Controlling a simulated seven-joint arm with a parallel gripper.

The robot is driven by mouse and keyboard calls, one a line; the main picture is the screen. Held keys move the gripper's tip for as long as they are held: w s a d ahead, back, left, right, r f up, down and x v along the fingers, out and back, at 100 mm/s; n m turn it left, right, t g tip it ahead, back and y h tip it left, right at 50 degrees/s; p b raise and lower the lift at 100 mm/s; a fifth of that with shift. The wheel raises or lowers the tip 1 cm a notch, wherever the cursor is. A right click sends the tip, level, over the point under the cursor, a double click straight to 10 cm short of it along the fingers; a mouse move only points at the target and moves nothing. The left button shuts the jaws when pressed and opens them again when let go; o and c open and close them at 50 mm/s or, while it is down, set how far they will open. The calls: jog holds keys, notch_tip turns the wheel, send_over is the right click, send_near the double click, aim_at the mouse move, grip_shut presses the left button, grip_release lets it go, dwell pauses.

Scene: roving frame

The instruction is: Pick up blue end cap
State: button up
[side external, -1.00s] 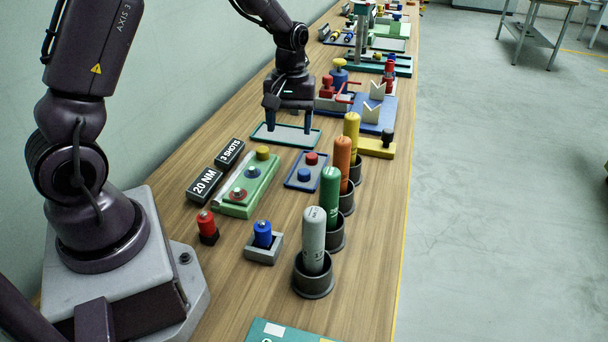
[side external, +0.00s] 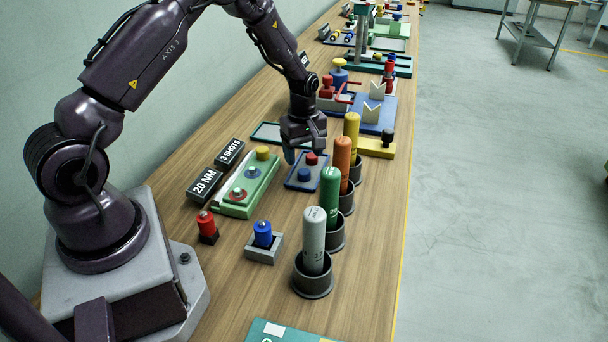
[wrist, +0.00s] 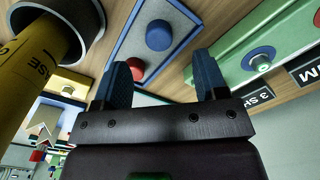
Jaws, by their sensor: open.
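A round blue end cap (side external: 304,174) sits on a small blue-rimmed grey tray (side external: 290,183), beside a red cap (side external: 311,158). In the wrist view the blue end cap (wrist: 159,35) lies beyond the fingertips, roughly between their lines, with the red cap (wrist: 136,68) nearer the left finger. My gripper (side external: 292,154) hangs over the far end of the tray in the side view, and one blue fingertip shows.
A green fixture (side external: 247,183) with several round caps stands left of the tray. Several upright cylinders in dark cups, including the orange one (side external: 342,160) and the green one (side external: 329,194), stand close on the right. A blue knob in a grey holder (side external: 263,245) stands nearer the camera.

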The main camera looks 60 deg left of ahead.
aim_at(304, 171)
notch_tip(304, 171, down, 5)
jog(key=shift+f, duration=0.15)
jog(key=c, duration=1)
